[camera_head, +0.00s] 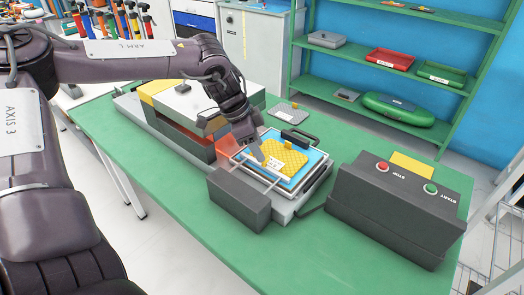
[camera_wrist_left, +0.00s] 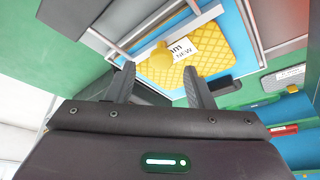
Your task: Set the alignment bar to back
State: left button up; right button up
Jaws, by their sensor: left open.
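A thin metal bar (camera_head: 262,171) lies across the near part of the tray fixture on the green table; I take it for the alignment bar. In the left wrist view, a metal bar (camera_wrist_left: 170,30) crosses above a round yellow knob (camera_wrist_left: 161,58). The yellow pad (camera_head: 284,161) with a white label lies on a blue board (camera_head: 306,174) in the fixture. My left gripper (camera_head: 256,149) is above the pad's left edge; its fingers (camera_wrist_left: 160,84) are open, with the knob showing between them. Whether they touch the knob I cannot tell. My right gripper is out of view.
A dark control box (camera_head: 395,215) with red and green buttons stands right of the fixture. A grey block (camera_head: 238,199) stands at its front, and a machine with a yellow-and-white top (camera_head: 188,100) behind left. A black handle (camera_head: 296,138) is at its far side. Green shelves stand behind.

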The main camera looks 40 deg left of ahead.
pick_arm(q)
jog(key=shift+x, duration=1.1)
jog(key=shift+w+d+f, duration=0.1)
jog(key=shift+w+f, duration=0.1)
jog(key=shift+f, duration=0.2)
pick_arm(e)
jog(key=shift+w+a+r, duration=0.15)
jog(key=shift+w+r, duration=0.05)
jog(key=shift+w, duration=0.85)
pick_arm(q)
jog(key=shift+c, duration=0.2)
grip_shut()
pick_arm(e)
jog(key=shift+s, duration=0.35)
